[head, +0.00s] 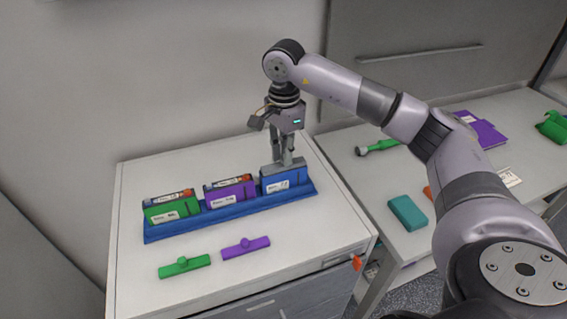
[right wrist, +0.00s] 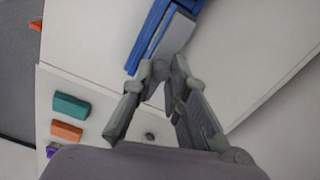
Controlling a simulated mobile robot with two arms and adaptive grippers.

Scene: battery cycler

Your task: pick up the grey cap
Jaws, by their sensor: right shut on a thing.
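The grey cap (head: 270,168) lies along the top of the blue module (head: 285,180), at the right end of the blue tray (head: 215,217). It also shows in the right wrist view (right wrist: 178,34) as a grey bar beside blue. My right gripper (head: 285,161) points down over the cap from above. Its fingertips (right wrist: 161,70) are shut on the cap's near part, and they hide the place they grip. The cap appears to touch the module; I cannot tell if there is a small gap. My left gripper is not in view.
Green (head: 172,208) and purple (head: 230,193) modules, open on top, stand left in the tray. A green cap (head: 184,267) and a purple cap (head: 245,247) lie in front on the white cabinet top (head: 300,262). A teal block (head: 408,213) lies on the right-hand counter.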

